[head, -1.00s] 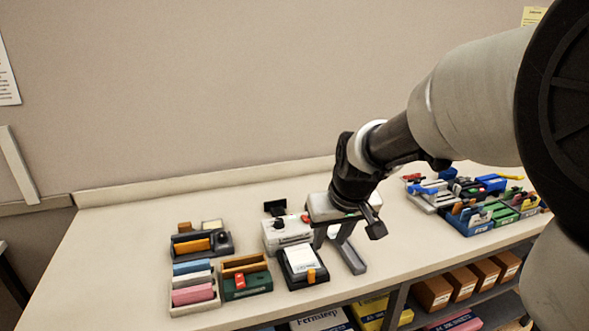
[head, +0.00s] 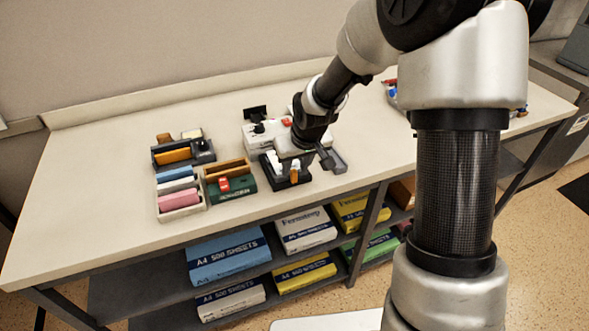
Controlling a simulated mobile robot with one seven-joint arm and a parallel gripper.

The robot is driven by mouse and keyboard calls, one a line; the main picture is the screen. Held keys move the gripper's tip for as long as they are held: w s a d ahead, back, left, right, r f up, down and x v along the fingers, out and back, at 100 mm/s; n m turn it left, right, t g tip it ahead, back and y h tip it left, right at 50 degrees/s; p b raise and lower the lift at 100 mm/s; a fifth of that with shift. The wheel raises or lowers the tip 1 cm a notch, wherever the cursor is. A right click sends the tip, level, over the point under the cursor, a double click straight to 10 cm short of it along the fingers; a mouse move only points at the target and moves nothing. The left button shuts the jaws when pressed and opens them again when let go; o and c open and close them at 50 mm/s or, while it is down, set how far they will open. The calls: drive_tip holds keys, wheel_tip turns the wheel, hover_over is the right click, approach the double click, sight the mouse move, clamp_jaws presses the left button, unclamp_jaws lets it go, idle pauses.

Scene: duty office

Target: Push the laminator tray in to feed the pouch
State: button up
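The laminator (head: 257,136) is a white machine with a red spot on top, standing at the middle of the bench; my arm partly covers its right side. In front of it is a black tray (head: 269,181) with an orange tab (head: 294,174) at its front right. White shows over the tray, partly hidden; I cannot tell whether it is the pouch or a finger. My gripper (head: 287,163) points down over the tray, close to the tab. Its fingertips are too small and covered to show whether they are open or touching the tab.
To the left stand a green box with a red tab (head: 230,188), a holder of coloured blocks (head: 179,206) and a dark organiser (head: 183,152). A grey piece (head: 335,162) lies right of the tray. The bench's left end is clear. Paper packs (head: 228,257) fill the shelves below.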

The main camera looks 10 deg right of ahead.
drive_tip(key=shift+x, duration=0.9)
drive_tip(key=shift+c, duration=0.5)
clamp_jaws()
drive_tip(key=shift+w, duration=0.1)
drive_tip(key=shift+w+a, duration=0.1)
drive_tip(key=shift+w, duration=0.15)
drive_tip(key=w, duration=0.3)
drive_tip(key=shift+w+a+b, duration=0.1)
drive_tip(key=shift+a+b, duration=0.25)
drive_tip(key=shift+a, duration=0.05)
drive_tip(key=shift+r, duration=0.1)
drive_tip(key=shift+o, duration=0.5)
unclamp_jaws()
